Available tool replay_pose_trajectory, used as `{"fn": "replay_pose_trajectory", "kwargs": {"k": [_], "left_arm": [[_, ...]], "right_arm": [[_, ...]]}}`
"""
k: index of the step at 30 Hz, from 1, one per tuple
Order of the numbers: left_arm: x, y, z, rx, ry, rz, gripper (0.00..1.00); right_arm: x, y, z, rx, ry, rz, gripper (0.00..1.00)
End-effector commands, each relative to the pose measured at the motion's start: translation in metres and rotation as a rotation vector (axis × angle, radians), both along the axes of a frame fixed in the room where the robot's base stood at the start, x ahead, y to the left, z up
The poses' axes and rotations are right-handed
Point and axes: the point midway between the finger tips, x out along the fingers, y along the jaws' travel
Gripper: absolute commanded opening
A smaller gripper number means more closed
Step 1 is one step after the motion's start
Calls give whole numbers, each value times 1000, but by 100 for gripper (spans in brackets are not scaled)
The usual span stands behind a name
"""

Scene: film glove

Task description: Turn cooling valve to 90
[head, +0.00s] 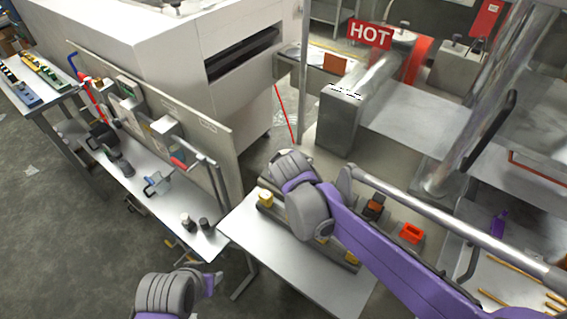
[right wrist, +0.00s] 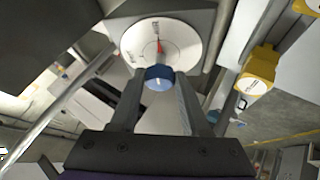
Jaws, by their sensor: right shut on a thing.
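The cooling valve shows in the right wrist view as a blue round knob (right wrist: 158,82) in front of a white dial (right wrist: 187,43). A red pointer (right wrist: 160,46) on the dial points toward the top of the picture. Dark lettering stands on the dial but is too small to read. My right gripper (right wrist: 159,76) is shut on the blue knob, one finger on each side. In the head view my purple right arm reaches in from the right, and its gripper and the valve are hidden.
A white table (head: 268,258) lies under my right arm, with an orange block (head: 411,233) at its right. A worktable (head: 140,188) with an upright panel stands at left. A red HOT sign (head: 370,34) and metal ducting are at the back. Grey floor lies open at left.

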Motion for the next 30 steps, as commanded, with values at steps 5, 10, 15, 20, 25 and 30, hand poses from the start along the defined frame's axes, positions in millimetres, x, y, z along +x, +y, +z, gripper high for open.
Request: {"fn": "replay_pose_trajectory", "kwargs": {"k": [5, 10, 15, 20, 25, 30], "left_arm": [[0, 0, 0, 0, 0, 0, 50], [0, 0, 0, 0, 0, 0, 50], [0, 0, 0, 0, 0, 0, 50], [0, 0, 0, 0, 0, 0, 50], [0, 0, 0, 0, 0, 0, 50], [0, 0, 0, 0, 0, 0, 50]], "right_arm": [[0, 0, 0, 10, -6, -23, 0], [0, 0, 0, 13, -7, -28, 0], [0, 0, -1, 12, -6, -28, 0], [0, 0, -1, 12, -6, -27, 64], [0, 0, -1, 12, -6, -27, 76], [-1, 0, 0, 12, -7, -25, 76]]}}
